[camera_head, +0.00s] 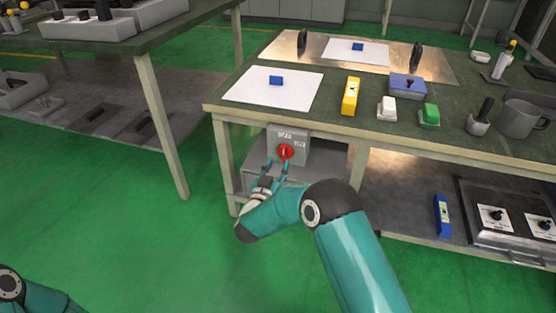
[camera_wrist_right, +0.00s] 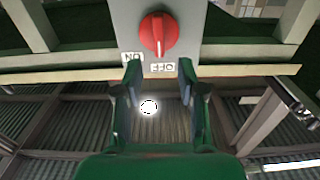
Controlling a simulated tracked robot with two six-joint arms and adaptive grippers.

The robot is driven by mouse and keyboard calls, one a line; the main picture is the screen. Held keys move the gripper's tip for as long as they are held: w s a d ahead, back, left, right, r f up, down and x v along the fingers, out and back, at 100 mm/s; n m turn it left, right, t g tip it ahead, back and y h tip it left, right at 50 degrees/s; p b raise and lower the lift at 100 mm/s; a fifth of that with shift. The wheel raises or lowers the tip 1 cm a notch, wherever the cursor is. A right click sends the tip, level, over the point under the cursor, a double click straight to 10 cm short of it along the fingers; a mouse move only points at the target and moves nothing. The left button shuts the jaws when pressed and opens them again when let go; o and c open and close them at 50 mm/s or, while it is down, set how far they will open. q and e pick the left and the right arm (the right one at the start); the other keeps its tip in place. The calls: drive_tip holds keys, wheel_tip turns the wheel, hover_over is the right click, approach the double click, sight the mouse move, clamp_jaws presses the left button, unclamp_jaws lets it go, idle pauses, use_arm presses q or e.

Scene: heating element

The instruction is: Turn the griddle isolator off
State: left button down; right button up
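The isolator (camera_head: 301,158) is a grey box under the front left edge of the green-topped table, with a red rotary knob (camera_head: 285,152) and small white labels. In the right wrist view the knob (camera_wrist_right: 158,35) is at top centre. Its ridge runs roughly upright, in line with the middle label (camera_wrist_right: 163,67), which looks like an upside-down OFF; an upside-down ON label (camera_wrist_right: 132,57) is to the left. My right gripper (camera_head: 276,166) is open and empty just in front of the knob, its fingertips (camera_wrist_right: 158,68) apart and not around it. My left gripper is out of view.
The table edge (camera_head: 330,133) overhangs the isolator. On the tabletop are white sheets (camera_head: 300,92), a yellow box (camera_head: 351,96), a blue box (camera_head: 407,85) and a grey mug (camera_head: 519,118). A lower shelf (camera_head: 400,205) holds a panel (camera_head: 470,205) with knobs.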

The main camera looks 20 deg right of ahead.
sight(283, 153)
drive_tip(key=b+x, duration=0.1)
drive_tip(key=x, duration=0.5)
drive_tip(key=shift+c, duration=0.3)
